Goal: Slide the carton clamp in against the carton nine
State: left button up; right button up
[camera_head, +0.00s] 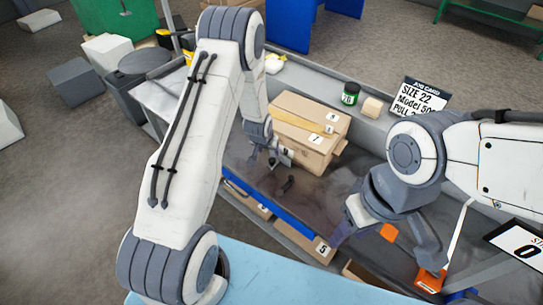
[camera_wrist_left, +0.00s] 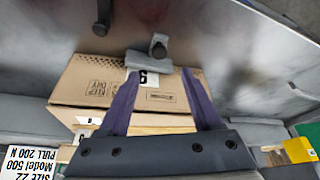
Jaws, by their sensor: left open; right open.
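The cardboard carton (camera_wrist_left: 85,82), taken as carton nine, lies below the open fingers in the left wrist view. Its number label is partly covered. In the head view it is the front carton (camera_head: 305,158) of a stack on the bench. The carton clamp, a grey block with a dark knob (camera_wrist_left: 150,58), stands at the carton's edge; I cannot tell whether they touch. In the head view it is mostly hidden by my left gripper (camera_head: 278,158). The left gripper (camera_wrist_left: 160,74) is open, its fingers over carton and clamp. My right gripper (camera_head: 388,248) is open at the bench's right.
Flat boxes with number labels lie on the stack. A green-labelled jar (camera_head: 350,93), a small tan block (camera_head: 372,107) and a job card (camera_head: 422,98) stand behind. Orange parts (camera_head: 431,281) lie by my right gripper. A dark knob (camera_head: 288,184) stands on clear bench in front.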

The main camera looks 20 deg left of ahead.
aim_at(272, 160)
pick_arm(q)
jog(key=x, duration=0.9)
jog(key=shift+d+f+p, duration=0.1)
jog(key=shift+f+p, duration=0.1)
jog(key=shift+p, duration=0.1)
grip_shut()
dwell(1.0)
